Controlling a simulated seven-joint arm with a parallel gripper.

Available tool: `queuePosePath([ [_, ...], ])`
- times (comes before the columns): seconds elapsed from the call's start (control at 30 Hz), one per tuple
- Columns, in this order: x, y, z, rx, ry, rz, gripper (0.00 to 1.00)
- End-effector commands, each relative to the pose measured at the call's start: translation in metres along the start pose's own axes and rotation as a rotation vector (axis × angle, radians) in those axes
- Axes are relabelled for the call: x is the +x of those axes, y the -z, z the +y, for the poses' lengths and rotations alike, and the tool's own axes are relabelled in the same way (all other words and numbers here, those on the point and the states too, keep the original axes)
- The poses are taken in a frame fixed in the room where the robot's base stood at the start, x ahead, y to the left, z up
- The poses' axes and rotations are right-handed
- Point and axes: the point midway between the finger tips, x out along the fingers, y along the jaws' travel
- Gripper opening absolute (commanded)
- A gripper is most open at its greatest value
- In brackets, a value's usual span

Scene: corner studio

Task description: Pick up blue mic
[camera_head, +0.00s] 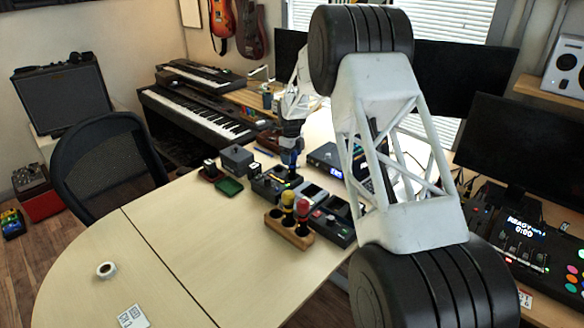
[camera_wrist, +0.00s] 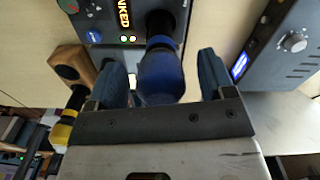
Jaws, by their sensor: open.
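The blue mic (camera_wrist: 160,78) shows in the wrist view, its rounded blue head close to the camera and its dark neck reaching toward a black device. My gripper (camera_wrist: 160,72) is open, with one blue-grey finger on each side of the mic. A gap shows between the mic and each finger. In the head view my gripper (camera_head: 290,152) points down over the black devices on the table, and it and my arm hide most of the mic.
A wooden holder (camera_head: 289,238) with a yellow mic (camera_head: 288,196) and a red mic (camera_head: 302,208) stands nearby. A black device (camera_wrist: 122,14) with lit letters is beyond the mic, and a grey unit (camera_wrist: 280,45) is at right. The table's left part (camera_head: 180,245) is mostly clear.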

Motion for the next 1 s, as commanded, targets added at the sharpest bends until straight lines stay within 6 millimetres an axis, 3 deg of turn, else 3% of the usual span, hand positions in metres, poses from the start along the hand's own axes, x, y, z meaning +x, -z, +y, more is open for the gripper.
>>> queuePosePath([
  [0.4, -0.0005, 0.0000, 0.0000, 0.000, 0.000, 0.000, 0.76],
  [0.9, -0.0006, -0.0001, -0.0001, 0.000, 0.000, 0.000, 0.01],
  [1.0, -0.0011, -0.0002, -0.0002, 0.000, 0.001, -0.001, 0.00],
])
